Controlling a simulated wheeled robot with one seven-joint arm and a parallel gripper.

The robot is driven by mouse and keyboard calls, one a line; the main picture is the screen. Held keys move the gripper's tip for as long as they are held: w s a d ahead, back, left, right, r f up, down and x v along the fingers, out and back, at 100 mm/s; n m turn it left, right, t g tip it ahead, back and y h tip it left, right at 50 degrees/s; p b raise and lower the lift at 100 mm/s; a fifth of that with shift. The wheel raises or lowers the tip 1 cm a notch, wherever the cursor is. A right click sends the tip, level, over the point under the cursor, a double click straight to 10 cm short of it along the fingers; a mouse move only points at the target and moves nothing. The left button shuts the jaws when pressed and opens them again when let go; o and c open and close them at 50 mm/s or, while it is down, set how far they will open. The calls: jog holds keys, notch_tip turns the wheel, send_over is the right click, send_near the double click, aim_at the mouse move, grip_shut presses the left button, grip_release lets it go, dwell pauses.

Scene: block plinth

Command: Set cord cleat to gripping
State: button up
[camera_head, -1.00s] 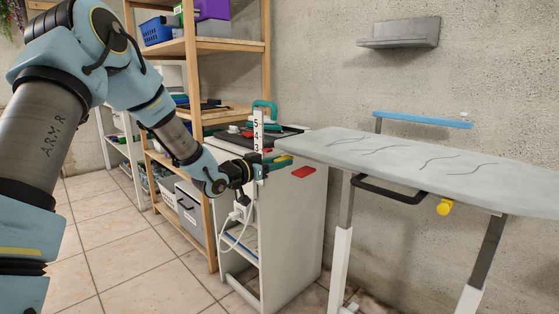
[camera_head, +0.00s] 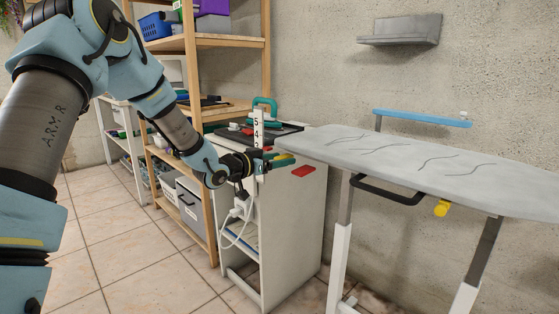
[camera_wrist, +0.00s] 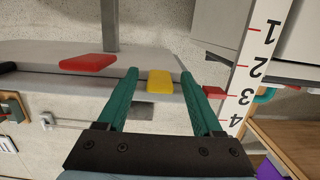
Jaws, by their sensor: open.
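I cannot tell for certain which part is the cord cleat. A yellow block (camera_wrist: 160,81) and a red block (camera_wrist: 88,62) stick out from the pale cabinet in the wrist view. The red block also shows on the cabinet's upper side in the head view (camera_head: 303,171). My gripper (camera_wrist: 160,86) is open, its two teal fingers on either side of the yellow block with gaps visible; contact cannot be confirmed. In the head view my gripper (camera_head: 278,160) is at the cabinet's upper front edge.
A white numbered scale (camera_head: 258,128) stands close beside my gripper. A white plug and cord (camera_head: 242,210) hang below it. An ironing board (camera_head: 430,165) is to the right, a wooden shelf (camera_head: 190,110) behind on the left. Tiled floor is free in front.

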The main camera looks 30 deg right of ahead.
jog(key=shift+a, duration=0.1)
jog(key=v, duration=1)
jog(key=shift+a, duration=0.3)
jog(key=w+a+f+n+t+y, duration=0.3)
jog(key=w+a+y, duration=0.2)
jog(key=a, duration=0.4)
jog(key=s+a+f+n+y, duration=0.2)
jog(key=a+n+y, duration=0.1)
jog(key=a, duration=0.6)
jog(key=s+a+f+n+g+y, duration=0.1)
jog(key=s+a+n+y, duration=0.2)
jog(key=a, duration=0.5)
jog(key=s+a+f+n+y, duration=0.15)
jog(key=a+y, duration=0.25)
jog(key=a, duration=0.5)
jog(key=s+a+n+g+y, duration=0.1)
jog(key=s+a+n+g, duration=0.3)
jog(key=s, duration=0.4)
notch_tip(320, 180, up, 18)
jog(key=a+p, duration=0.1)
jog(key=p, duration=1.7)
jog(key=shift+s+a+p, duration=0.2)
jog(key=shift+s+p, duration=0.15)
jog(key=shift+s, duration=0.1)
